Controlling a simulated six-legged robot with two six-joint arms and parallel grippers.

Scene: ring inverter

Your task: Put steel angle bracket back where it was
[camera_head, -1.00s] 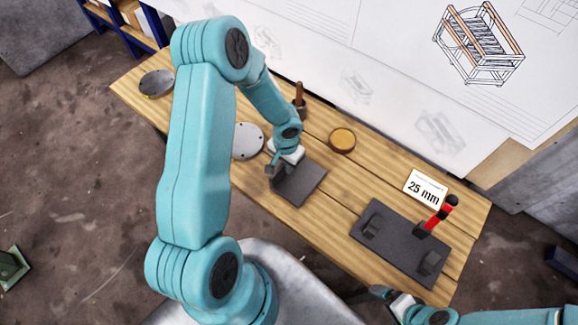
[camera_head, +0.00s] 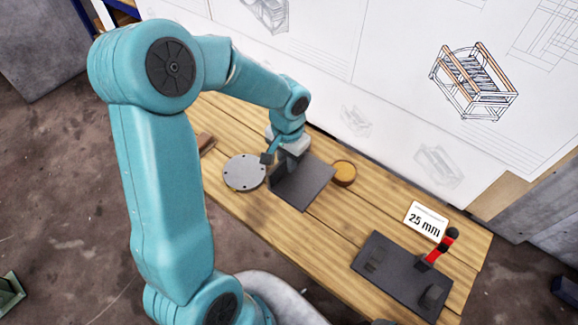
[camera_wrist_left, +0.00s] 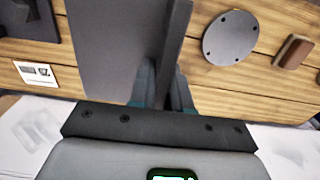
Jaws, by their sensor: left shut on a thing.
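The steel angle bracket (camera_head: 307,184) is a dark grey plate with an upright flange along its left edge. My left gripper (camera_head: 279,158) is shut on that flange, at the bracket's far left side. The bracket seems to hang a little above the table. In the left wrist view the bracket's plate (camera_wrist_left: 112,45) fills the upper left. Its flange stands edge-on between the left gripper's fingers (camera_wrist_left: 163,92). The bracket's underside is hidden. My right gripper cannot be made out.
A round grey plate (camera_head: 244,172) lies left of the bracket and an amber disc (camera_head: 344,172) close to its right. A dark fixture board (camera_head: 400,275) with a red-handled clamp (camera_head: 437,250) and a "25 mm" card (camera_head: 426,221) are at right. A brown block (camera_head: 205,142) lies behind my arm.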

